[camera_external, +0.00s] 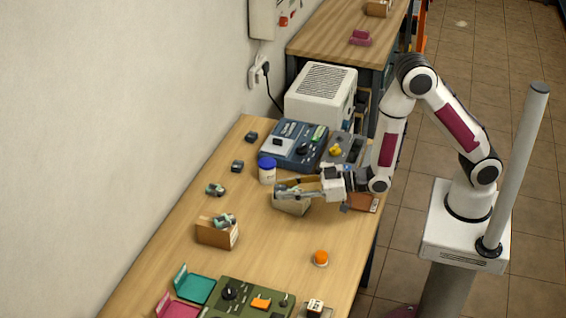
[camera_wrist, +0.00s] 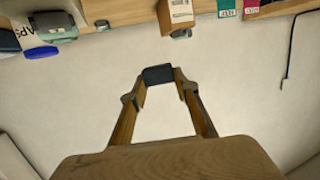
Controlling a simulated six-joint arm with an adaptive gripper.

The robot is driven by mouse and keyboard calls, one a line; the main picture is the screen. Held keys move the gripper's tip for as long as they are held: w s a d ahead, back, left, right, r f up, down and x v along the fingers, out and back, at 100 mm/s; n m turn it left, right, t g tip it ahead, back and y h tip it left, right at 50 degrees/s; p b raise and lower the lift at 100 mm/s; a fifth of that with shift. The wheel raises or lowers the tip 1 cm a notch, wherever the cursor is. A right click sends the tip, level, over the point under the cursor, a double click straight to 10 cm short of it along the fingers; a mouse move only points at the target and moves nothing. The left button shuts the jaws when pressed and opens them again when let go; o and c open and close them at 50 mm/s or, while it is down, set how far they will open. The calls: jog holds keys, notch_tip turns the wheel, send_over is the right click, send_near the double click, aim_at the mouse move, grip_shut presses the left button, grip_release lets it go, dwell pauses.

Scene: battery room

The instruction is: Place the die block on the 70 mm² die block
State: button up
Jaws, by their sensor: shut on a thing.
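My gripper (camera_external: 279,190) reaches left over the wooden bench, low and nearly level. In the wrist view its two fingers are closed on a small dark block (camera_wrist: 158,74), held at the fingertips (camera_wrist: 158,84); it appears to be the die block. The block is hard to make out in the external view. Two small dark blocks, one farther back (camera_external: 251,136) and one nearer (camera_external: 237,166), sit apart on the bench near the wall. I cannot read any size marking, so I cannot tell which is the 70 mm² die block.
A blue-capped jar (camera_external: 267,172) stands just behind my gripper, and a beige box (camera_external: 292,207) is just below it. Bare bench lies between the wall-side items and my gripper.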

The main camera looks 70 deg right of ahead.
jog(key=w+d+r+m+h, duration=0.1)
jog(key=w+d+r+h, duration=0.1)
jog(key=d, duration=0.8)
jog(key=w+d+r+m+h, duration=0.2)
jog(key=w+d+r, duration=0.1)
jog(key=d, duration=0.7)
jog(key=shift+w+d+r+t+h, duration=0.15)
jog(key=shift+d+r+t+h, duration=0.2)
jog(key=shift+r, duration=0.3)
